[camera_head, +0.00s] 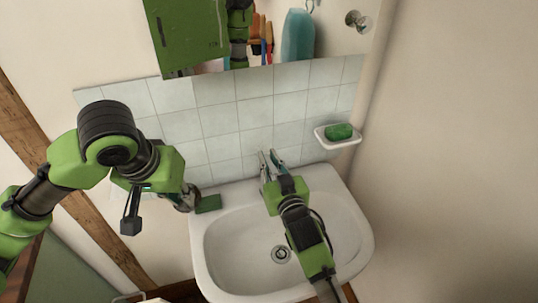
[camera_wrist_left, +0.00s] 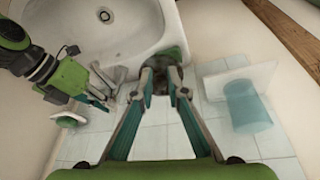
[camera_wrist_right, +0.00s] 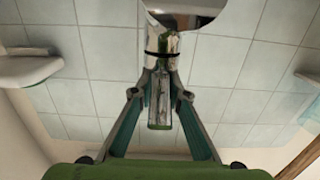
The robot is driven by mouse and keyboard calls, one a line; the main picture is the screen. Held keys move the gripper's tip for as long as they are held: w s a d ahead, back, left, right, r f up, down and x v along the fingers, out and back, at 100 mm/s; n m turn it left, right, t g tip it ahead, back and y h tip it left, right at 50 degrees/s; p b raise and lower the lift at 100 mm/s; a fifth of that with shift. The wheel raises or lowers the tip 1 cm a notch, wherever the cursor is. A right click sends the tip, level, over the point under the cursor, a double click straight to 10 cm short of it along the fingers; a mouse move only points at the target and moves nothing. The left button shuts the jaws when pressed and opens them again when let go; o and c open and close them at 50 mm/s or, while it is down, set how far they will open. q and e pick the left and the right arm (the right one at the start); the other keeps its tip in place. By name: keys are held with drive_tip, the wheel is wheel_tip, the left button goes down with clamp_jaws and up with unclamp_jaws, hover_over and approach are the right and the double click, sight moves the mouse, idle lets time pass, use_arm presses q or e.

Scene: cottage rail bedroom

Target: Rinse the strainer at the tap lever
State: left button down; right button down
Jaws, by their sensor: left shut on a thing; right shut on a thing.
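My left gripper (camera_head: 187,198) is at the sink's left rim. It is shut on a small grey metallic thing, apparently the strainer (camera_wrist_left: 161,82), which shows between its fingertips in the left wrist view; the fingers hide much of it. My right gripper (camera_wrist_right: 161,85) is shut on the chrome tap lever (camera_wrist_right: 160,108), below the tap body (camera_wrist_right: 164,42) in that view. In the head view the right gripper (camera_head: 270,163) is at the back of the white sink (camera_head: 344,225), where it hides most of the tap. I cannot see any running water.
A soap dish (camera_head: 350,143) with green soap (camera_head: 339,131) is on the wall at right. A teal cup (camera_wrist_left: 245,105) stands near my left gripper. The sink's drain (camera_head: 282,254) is uncovered.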

drive_tip(key=c, duration=2)
unclamp_jaws()
drive_tip(key=shift+s+f, duration=0.2)
drive_tip(key=shift+f, duration=0.4)
drive_tip(key=shift+o, duration=0.2)
drive_tip(key=shift+s+d, duration=0.15)
drive_tip(key=r+v, duration=0.1)
drive_tip(key=v, duration=1)
drive_tip(key=shift+s, duration=0.3)
